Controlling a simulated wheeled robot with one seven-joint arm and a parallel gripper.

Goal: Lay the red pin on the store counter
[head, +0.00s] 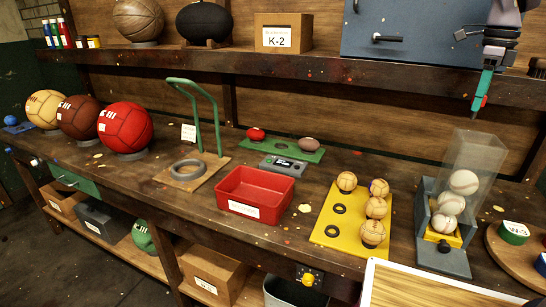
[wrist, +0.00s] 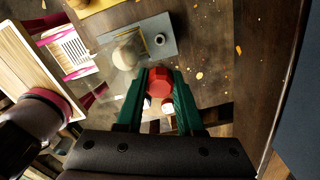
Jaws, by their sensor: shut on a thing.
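The red pin (wrist: 160,80) is between the green fingers of my gripper (wrist: 160,100) in the wrist view, its faceted end showing. In the head view my gripper (head: 481,92) hangs at the upper right, its fingers pointing down, with a bit of the red pin (head: 477,104) at the tips. It is shut on the pin, in the air above the clear ball dispenser (head: 485,160). A long dark wooden counter (head: 325,185) runs across the head view; I cannot tell whether this is the store counter.
The dispenser holds several white balls. A yellow board (head: 328,222) with tan balls and a red tray (head: 255,192) stand to its left. A round wooden board (head: 515,255) is at the right, a pale framed slatted surface (head: 430,285) in front. A shelf (head: 300,68) runs behind.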

